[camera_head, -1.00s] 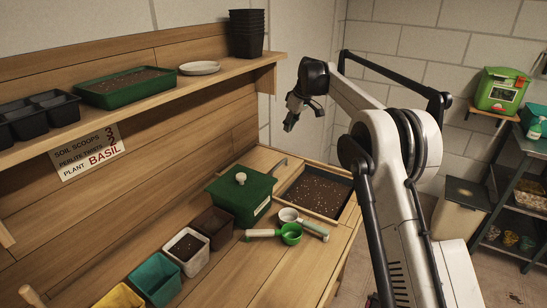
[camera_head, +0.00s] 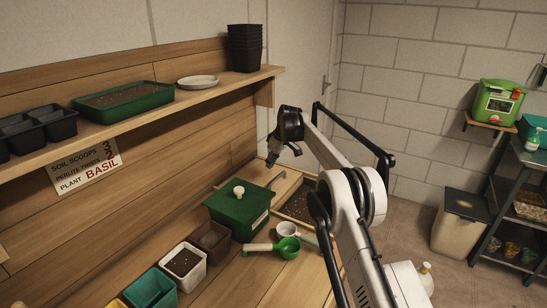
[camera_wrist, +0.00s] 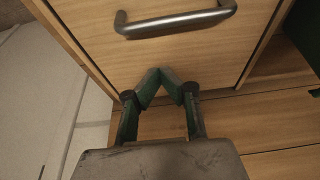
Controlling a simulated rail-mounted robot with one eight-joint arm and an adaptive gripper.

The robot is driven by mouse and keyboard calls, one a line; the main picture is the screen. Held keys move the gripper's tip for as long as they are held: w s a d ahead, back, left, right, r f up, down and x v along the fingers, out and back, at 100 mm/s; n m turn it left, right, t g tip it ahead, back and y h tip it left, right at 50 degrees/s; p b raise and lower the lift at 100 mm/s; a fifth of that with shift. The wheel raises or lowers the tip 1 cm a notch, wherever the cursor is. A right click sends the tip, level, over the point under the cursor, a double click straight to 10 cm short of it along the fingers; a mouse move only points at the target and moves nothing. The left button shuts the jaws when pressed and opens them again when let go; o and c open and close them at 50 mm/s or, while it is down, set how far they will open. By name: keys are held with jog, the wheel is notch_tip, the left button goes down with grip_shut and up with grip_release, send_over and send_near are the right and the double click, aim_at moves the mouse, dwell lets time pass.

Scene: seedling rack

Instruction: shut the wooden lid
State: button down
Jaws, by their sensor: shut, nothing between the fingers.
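The wooden lid (camera_wrist: 205,62) is a flat pale wood panel with a curved metal handle (camera_wrist: 176,21) in the wrist view. In the head view its handle (camera_head: 277,179) shows just behind the green box, at the far end of the bench. The soil bin (camera_head: 311,221) is open to the right of the handle, with dark speckled soil showing; my arm hides part of it. My gripper (camera_wrist: 158,73) is shut and empty, its fingertips over the panel on the near side of the handle. In the head view my gripper (camera_head: 284,160) is above the lid; contact cannot be told.
A green lidded box (camera_head: 240,212) stands close left of the bin. A green scoop (camera_head: 288,247) and a white scoop (camera_head: 288,229) lie in front. Small pots, including a white one (camera_head: 184,265), line the bench. A shelf (camera_head: 190,96) runs above along the wall.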

aim_at(278, 181)
jog(key=shift+w+a+f, duration=0.1)
jog(key=shift+a+f, duration=0.1)
jog(key=shift+f, duration=0.35)
jog(key=shift+d+f, duration=0.15)
jog(key=shift+s+d+f, duration=0.2)
jog(key=shift+s+d, duration=0.25)
jog(key=shift+d, duration=0.35)
jog(key=shift+s+d+f, duration=0.15)
jog(key=shift+s+d, duration=0.3)
jog(key=shift+d, duration=0.35)
